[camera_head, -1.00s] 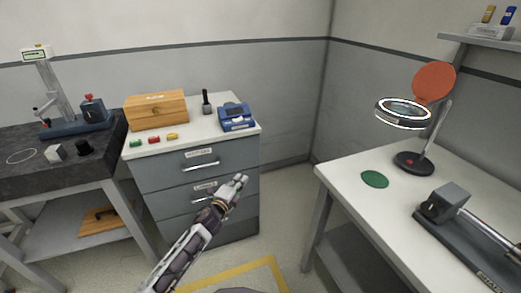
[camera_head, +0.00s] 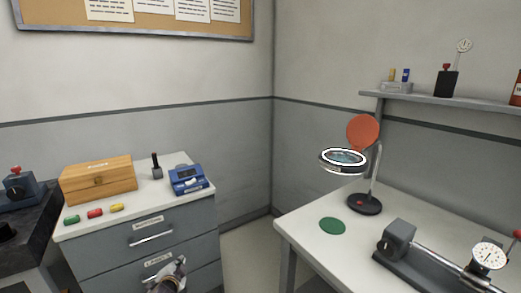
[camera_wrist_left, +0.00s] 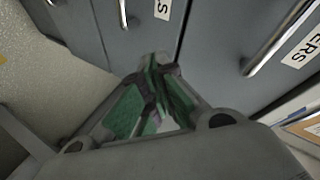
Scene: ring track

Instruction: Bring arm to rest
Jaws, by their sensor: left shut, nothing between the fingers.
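My left gripper (camera_head: 172,272) shows at the bottom of the head view, in front of the grey drawer cabinet (camera_head: 205,245). It is shut and empty. In the left wrist view its fingers (camera_wrist_left: 158,75) with green pads meet, and labelled drawer fronts with metal handles lie beyond them. The gripper appears apart from the drawers. My right gripper is in neither view.
The cabinet top holds a wooden box (camera_head: 98,180), a blue device (camera_head: 188,180) and small coloured pieces (camera_head: 95,213). At right, a white table (camera_head: 300,222) bears a magnifier lamp (camera_head: 345,160), a green disc (camera_head: 332,226) and a dial gauge bench (camera_head: 430,262). Floor shows between them.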

